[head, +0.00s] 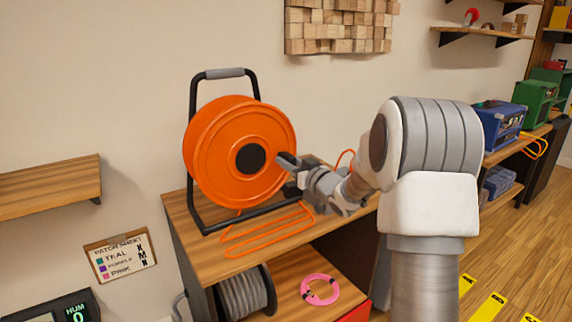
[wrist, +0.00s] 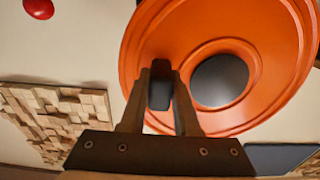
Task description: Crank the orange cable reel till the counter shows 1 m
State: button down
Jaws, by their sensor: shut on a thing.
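The orange cable reel (head: 215,140) stands upright in a black tubular frame (head: 192,105) on a wooden bench top. Its round face has a dark hub (head: 250,158); the reel and hub (wrist: 220,80) also show large in the wrist view. My gripper (head: 293,166) is at the right side of the reel's face. In the wrist view its two fingers (wrist: 168,100) are shut on the dark crank handle (wrist: 158,92), beside the hub. Orange cable (head: 268,233) lies in flat loops in front of the reel. I can make out no metre counter in either view.
A grey cable spool (head: 243,293) and a pink cable coil (head: 319,290) sit on the shelf below. A display reading HUM 0 (head: 62,310) is at lower left. A wooden block panel (head: 340,25) hangs on the wall. Blue and green amps (head: 500,125) stand at right.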

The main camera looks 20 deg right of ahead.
jog(key=r, duration=0.1)
jog(key=r+p, duration=0.2)
jog(key=r, duration=0.1)
jog(key=shift+a, duration=0.3)
jog(key=shift+s+a+r+p, duration=0.2)
jog(key=shift+a+r+p, duration=0.3)
jog(key=shift+r, duration=0.3)
jog(key=shift+s+a+r+p, duration=0.2)
jog(key=shift+a+r+p, duration=0.15)
jog(key=shift+a+r, duration=0.3)
jog(key=shift+s+a+r, duration=0.25)
jog(key=shift+a+r, duration=0.25)
jog(key=shift+a, duration=0.1)
jog(key=shift+s+a+r, duration=0.2)
jog(key=shift+a+r, duration=0.25)
jog(key=shift+a, duration=0.15)
jog(key=shift+s+a+r+b, duration=0.1)
jog(key=shift+s+a+b, duration=0.1)
jog(key=shift+a, duration=0.35)
jog(key=shift+s+a+r+b, duration=0.15)
jog(key=shift+s+a+b, duration=0.05)
jog(key=shift+a, duration=0.4)
jog(key=shift+s+a+r+b, duration=0.1)
jog(key=shift+s+a+b, duration=0.1)
jog(key=shift+a, duration=0.35)
jog(key=shift+c, duration=2.4)
grip_release()
jog(key=shift+d+r, duration=0.1)
jog(key=v, duration=0.9)
jog(key=shift+r, duration=0.15)
